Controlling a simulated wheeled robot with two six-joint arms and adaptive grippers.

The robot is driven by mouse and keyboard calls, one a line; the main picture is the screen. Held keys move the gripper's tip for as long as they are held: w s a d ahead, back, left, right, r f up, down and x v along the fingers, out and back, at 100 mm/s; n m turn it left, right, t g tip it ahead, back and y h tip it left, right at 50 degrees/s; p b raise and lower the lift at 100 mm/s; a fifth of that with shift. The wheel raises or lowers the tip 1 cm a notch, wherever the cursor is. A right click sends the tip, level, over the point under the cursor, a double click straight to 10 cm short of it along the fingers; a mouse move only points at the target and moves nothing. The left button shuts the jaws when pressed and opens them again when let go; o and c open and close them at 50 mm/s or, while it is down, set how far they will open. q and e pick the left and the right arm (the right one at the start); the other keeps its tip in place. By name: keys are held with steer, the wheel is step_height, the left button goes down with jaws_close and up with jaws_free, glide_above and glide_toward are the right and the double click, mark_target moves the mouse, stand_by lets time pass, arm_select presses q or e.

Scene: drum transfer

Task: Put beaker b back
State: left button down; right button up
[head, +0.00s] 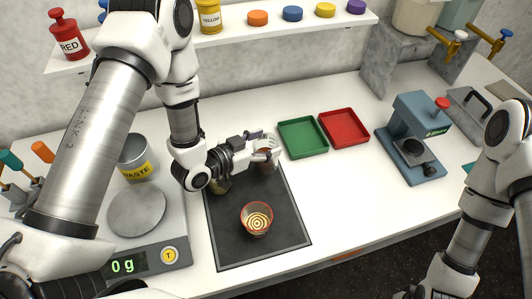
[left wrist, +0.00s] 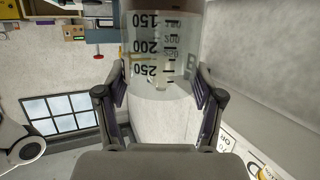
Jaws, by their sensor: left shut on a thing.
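My left gripper (head: 265,148) is shut on beaker b, a clear graduated beaker (head: 266,163), above or at the back right part of the dark mat (head: 233,245). In the left wrist view, the beaker (left wrist: 160,50) sits between the two fingers (left wrist: 160,98), with volume marks and a letter B on its wall. I cannot tell whether its base touches the mat. A red-rimmed beaker (head: 257,219) with a ringed pattern inside stands at the mat's front middle. Another vessel (head: 220,184) is partly hidden under my left gripper. My right gripper is outside the views.
A scale (head: 137,212) reading 0 g and a waste can (head: 137,158) stand left of the mat. Green (head: 303,137) and red (head: 343,128) trays lie to the right, with a blue press (head: 411,140) beyond. The table front right of the mat is clear.

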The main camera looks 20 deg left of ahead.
arm_select(q)
steer(key=f, duration=0.3)
steer(key=f+p, duration=0.1)
steer(key=f, duration=0.1)
steer(key=shift+w, duration=0.3)
steer(key=shift+s, duration=0.1)
steer(key=shift+s, duration=0.1)
steer(key=shift+f, duration=0.2)
steer(key=shift+c, duration=0.8)
jaws_free()
steer(key=shift+r, duration=0.1)
